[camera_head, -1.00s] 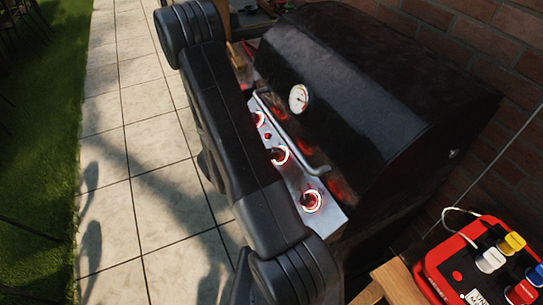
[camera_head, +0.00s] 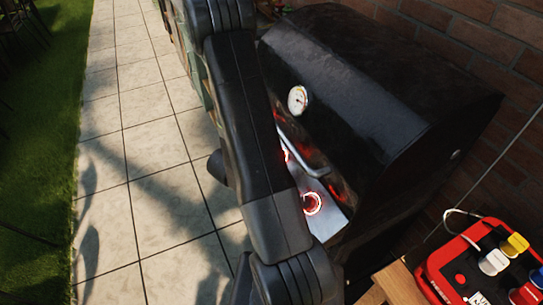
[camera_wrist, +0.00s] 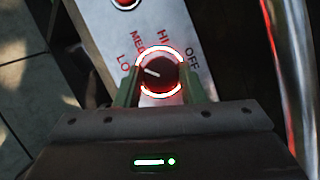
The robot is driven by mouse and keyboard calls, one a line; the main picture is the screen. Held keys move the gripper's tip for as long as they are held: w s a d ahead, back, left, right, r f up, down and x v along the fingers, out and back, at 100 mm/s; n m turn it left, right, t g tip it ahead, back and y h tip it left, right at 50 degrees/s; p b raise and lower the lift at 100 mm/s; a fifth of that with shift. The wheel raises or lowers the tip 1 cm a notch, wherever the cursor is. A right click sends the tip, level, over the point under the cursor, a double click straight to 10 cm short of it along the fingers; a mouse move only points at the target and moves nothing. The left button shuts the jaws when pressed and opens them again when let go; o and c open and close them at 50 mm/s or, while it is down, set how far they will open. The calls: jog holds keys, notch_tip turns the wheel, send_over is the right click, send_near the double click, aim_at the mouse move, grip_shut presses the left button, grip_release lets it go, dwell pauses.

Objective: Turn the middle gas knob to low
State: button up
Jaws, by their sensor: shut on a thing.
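In the wrist view a dark round gas knob (camera_wrist: 162,75) with a glowing red-white ring sits between my gripper's (camera_wrist: 161,88) two green fingers. The gripper is shut on it. The knob's white pointer aims left and slightly up, between the LO and MED marks and nearer LO. HI and OFF are printed to the upper right. In the head view my arm hides the gripper and most of the middle knob; only a red glow shows at its edge. The nearest knob (camera_head: 311,203) is uncovered, with a lit ring.
Another knob (camera_wrist: 125,3) shows at the wrist view's top edge. The black grill lid (camera_head: 370,80) with a round gauge (camera_head: 298,100) and a metal handle (camera_head: 300,152) stands beside the panel. A red power box (camera_head: 450,262) is at lower right. Paving lies left.

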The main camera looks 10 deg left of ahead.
dwell(0.4)
jog(key=o, duration=1)
jog(key=p+v, duration=0.1)
jog(key=v, duration=1.2)
jog(key=shift+s+a+r, duration=0.1)
jog(key=shift+s+r, duration=0.1)
jog(key=shift+s, duration=0.1)
jog(key=shift+b+x, duration=0.5)
jog(key=shift+x, duration=6.2)
jog(key=shift+a, duration=0.15)
